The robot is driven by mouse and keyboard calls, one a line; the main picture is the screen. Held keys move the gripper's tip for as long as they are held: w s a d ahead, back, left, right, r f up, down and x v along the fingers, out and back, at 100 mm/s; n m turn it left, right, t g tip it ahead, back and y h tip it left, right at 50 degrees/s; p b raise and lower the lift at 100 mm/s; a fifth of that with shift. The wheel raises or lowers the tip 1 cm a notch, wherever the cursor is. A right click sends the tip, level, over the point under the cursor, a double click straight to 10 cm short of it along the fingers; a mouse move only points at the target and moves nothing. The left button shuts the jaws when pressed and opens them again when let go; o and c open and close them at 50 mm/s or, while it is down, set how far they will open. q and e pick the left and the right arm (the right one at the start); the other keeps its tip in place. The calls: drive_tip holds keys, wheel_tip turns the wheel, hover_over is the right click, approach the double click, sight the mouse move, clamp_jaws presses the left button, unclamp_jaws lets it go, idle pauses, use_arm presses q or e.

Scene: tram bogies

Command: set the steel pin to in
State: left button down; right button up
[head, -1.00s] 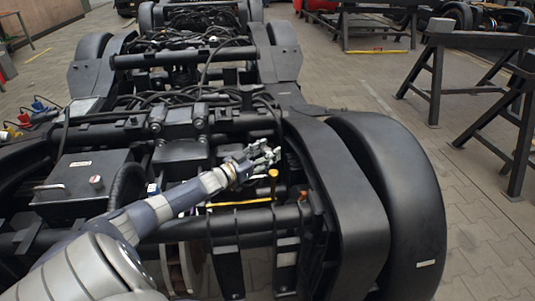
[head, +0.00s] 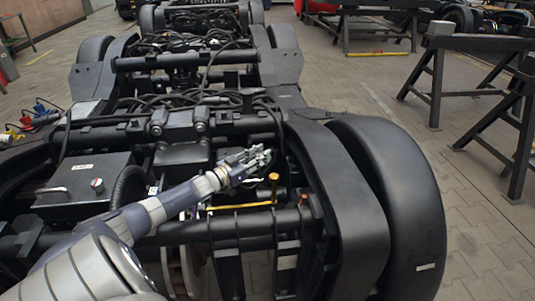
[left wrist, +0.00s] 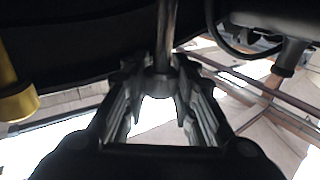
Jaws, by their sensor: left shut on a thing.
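My left gripper (head: 262,157) reaches over the black bogie frame beside a yellow-topped lever. In the left wrist view, the fingers of my left gripper (left wrist: 160,88) are shut on the steel pin (left wrist: 168,35), a shiny round metal rod between the fingertips. The pin runs up out of the top of that view. In the head view I cannot make the pin out apart from the gripper. How far in or out the pin sits cannot be told. My right gripper is not in view.
The yellow lever (head: 273,178) stands close to the right of my gripper; a yellow part also shows in the left wrist view (left wrist: 17,103). A yellow bar (head: 238,206) lies just below. A black wheel cover (head: 390,190) is at the right, with black trestles (head: 438,85) beyond.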

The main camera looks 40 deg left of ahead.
use_arm(q)
drive_tip(key=s+a+p, duration=0.1)
drive_tip(key=s+a, duration=0.3)
drive_tip(key=s, duration=0.1)
drive_tip(key=shift+s+a+f, duration=0.15)
drive_tip(key=shift+s, duration=0.1)
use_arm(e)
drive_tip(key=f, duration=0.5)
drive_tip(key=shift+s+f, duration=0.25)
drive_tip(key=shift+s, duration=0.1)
use_arm(q)
drive_tip(key=c, duration=1.4)
unclamp_jaws()
drive_tip(key=shift+o, duration=0.5)
wheel_tip(320, 180, up, 10)
